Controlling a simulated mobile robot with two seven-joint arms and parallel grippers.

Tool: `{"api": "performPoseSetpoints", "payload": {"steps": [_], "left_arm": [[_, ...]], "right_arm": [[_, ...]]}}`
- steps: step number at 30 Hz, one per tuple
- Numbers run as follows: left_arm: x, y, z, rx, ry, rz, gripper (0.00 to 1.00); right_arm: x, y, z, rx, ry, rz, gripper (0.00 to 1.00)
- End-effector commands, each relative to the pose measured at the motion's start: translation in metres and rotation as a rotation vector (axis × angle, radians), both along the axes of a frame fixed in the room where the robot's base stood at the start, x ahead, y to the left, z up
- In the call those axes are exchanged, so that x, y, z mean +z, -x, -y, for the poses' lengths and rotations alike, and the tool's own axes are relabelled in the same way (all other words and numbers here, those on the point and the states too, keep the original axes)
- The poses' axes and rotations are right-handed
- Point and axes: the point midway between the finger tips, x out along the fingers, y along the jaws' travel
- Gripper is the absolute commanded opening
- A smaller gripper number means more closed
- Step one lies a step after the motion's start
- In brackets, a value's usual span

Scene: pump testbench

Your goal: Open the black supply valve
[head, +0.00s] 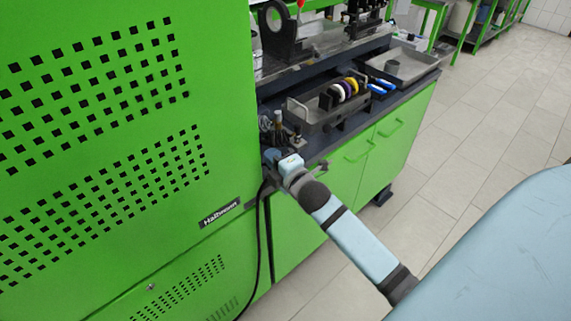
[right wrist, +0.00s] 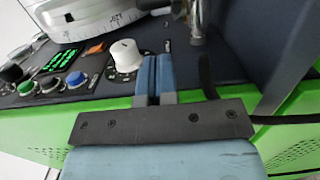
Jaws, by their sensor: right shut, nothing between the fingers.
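My right gripper (head: 272,155) is at the front edge of the bench, beside the green cabinet's corner. In the right wrist view its two blue fingers (right wrist: 155,72) lie side by side, shut and empty. Just right of them is a narrow dark curved lever (right wrist: 207,76), apart from the fingers; it looks like the black supply valve's handle, but I cannot be sure. A metal pipe fitting (right wrist: 197,22) stands above it. In the head view small fittings (head: 279,127) stand at the bench corner, and the valve cannot be made out there. My left gripper is not in view.
A control panel left of the fingers has a white knob (right wrist: 125,58), a green button (right wrist: 25,88) and a blue button (right wrist: 76,80). A large white dial (right wrist: 92,20) is behind. A tall green cabinet (head: 120,210) bounds the left. Floor on the right is clear.

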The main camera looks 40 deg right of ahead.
Motion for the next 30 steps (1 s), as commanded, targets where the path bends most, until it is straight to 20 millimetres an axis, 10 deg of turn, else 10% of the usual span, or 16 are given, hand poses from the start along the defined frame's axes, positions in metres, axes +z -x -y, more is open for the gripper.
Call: {"api": "performPoseSetpoints", "payload": {"steps": [9,30], "left_arm": [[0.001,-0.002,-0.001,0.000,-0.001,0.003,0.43],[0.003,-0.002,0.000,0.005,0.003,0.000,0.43]], "right_arm": [[0.000,-0.032,0.025,0.001,0.001,-0.001,0.00],[0.001,-0.036,0.033,0.033,0.004,-0.001,0.00]]}}
